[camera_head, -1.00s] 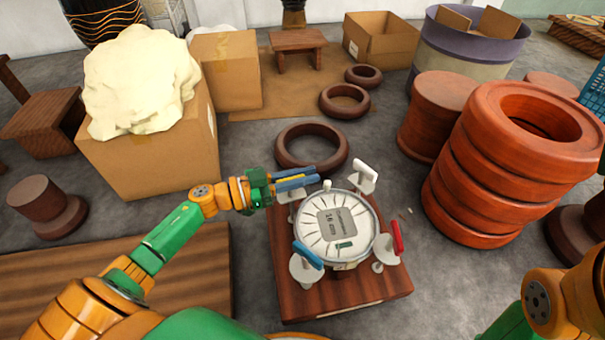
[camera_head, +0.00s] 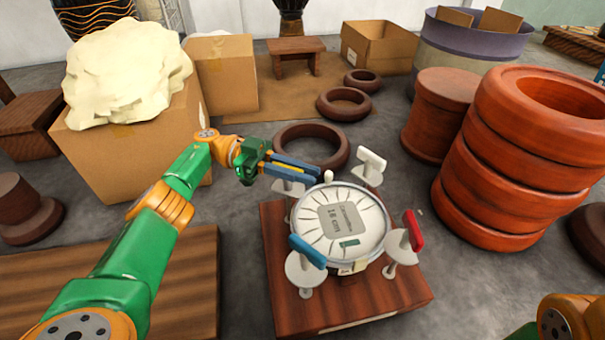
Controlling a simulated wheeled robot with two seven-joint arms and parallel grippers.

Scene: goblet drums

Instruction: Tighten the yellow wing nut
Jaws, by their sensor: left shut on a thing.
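A round drum gauge (camera_head: 340,243) with a white dial stands on a wooden block (camera_head: 382,302). White posts with wing nuts stand around it: a blue wing nut (camera_head: 306,252) front left, a red one (camera_head: 413,230) at right, a white one (camera_head: 371,163) back right. My left gripper (camera_head: 302,171) reaches over the back-left post (camera_head: 288,187), its blue fingers shut on the yellow wing nut, which the fingers hide. My right gripper is out of view; only part of my right arm shows at the bottom right.
A stack of red-brown rings (camera_head: 480,200) and a brown spool (camera_head: 438,118) stand at right. A dark ring (camera_head: 342,147) lies behind the gauge. A cardboard box (camera_head: 130,150) with a pale lump (camera_head: 125,72) stands at left. Grey floor is free right of the block.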

